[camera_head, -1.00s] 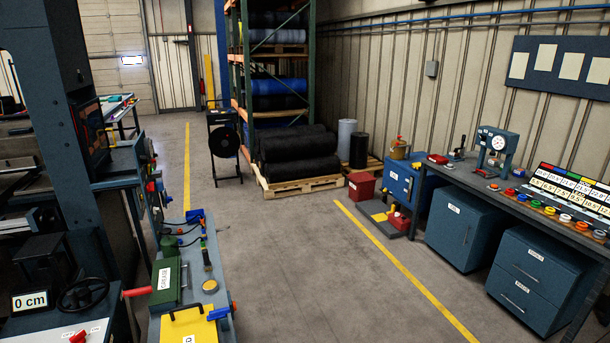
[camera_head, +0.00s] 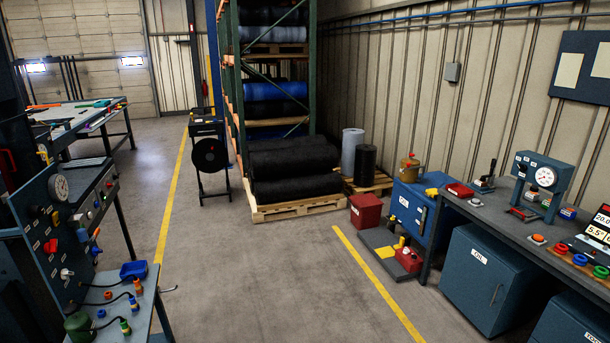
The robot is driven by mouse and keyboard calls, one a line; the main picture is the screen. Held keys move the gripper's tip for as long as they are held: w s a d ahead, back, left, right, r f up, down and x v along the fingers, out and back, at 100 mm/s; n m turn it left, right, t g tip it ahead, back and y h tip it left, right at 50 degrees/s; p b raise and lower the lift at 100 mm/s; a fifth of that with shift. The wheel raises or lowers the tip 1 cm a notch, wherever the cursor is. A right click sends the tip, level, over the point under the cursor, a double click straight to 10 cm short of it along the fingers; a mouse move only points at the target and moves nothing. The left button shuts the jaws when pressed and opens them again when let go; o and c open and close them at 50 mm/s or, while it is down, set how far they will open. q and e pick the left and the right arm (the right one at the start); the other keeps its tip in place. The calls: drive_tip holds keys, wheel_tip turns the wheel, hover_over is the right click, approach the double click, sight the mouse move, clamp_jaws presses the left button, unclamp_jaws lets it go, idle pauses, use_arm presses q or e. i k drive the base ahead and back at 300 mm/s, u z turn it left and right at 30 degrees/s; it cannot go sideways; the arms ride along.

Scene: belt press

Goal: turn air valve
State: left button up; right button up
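A blue-grey control panel (camera_head: 45,225) stands at the left edge. It carries a round gauge (camera_head: 60,187), a red knob (camera_head: 50,246), a blue fitting (camera_head: 82,235) and a white knob (camera_head: 66,274). I cannot tell for sure which of these fittings is the air valve, and the labels are too small to read. Neither of my grippers shows in the view.
A small bench (camera_head: 140,300) with hoses, bottles and a blue tray (camera_head: 133,270) juts out below the panel. A workbench (camera_head: 480,212) lines the right wall. The floor (camera_head: 250,285) between is clear.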

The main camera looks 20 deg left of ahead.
sight(51, 247)
drive_tip(key=u, duration=0.6)
drive_tip(key=i, duration=1.9)
drive_tip(key=u, duration=1.7)
drive_tip(key=i, duration=0.9)
drive_tip(key=u, duration=0.6)
